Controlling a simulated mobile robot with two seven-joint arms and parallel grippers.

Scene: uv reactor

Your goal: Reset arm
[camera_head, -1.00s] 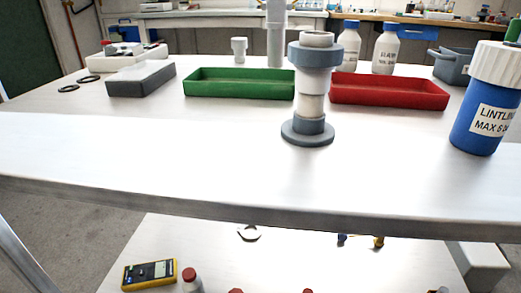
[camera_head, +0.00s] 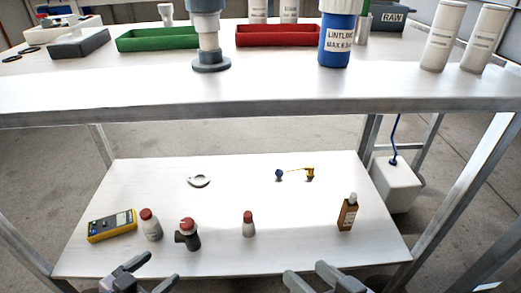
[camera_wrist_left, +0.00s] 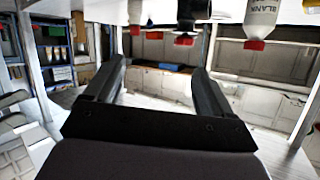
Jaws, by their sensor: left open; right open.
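In the head view my left gripper (camera_head: 152,272) is at the bottom edge, in front of the lower shelf's near edge. In the left wrist view its two dark fingers stand wide apart with nothing between them (camera_wrist_left: 160,75). My right gripper (camera_head: 308,274) is also at the bottom edge, to the right of the left one. Its fingers are apart and I see nothing held. Both arms are mostly cut off by the frame.
The upper table (camera_head: 275,90) holds a grey reactor column (camera_head: 209,45), green tray (camera_head: 158,40), red tray (camera_head: 277,37) and blue LINTLINE tub (camera_head: 337,40). The lower shelf (camera_head: 285,200) holds a yellow meter (camera_head: 111,226), red-capped bottles (camera_head: 248,224) and a brown bottle (camera_head: 347,213).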

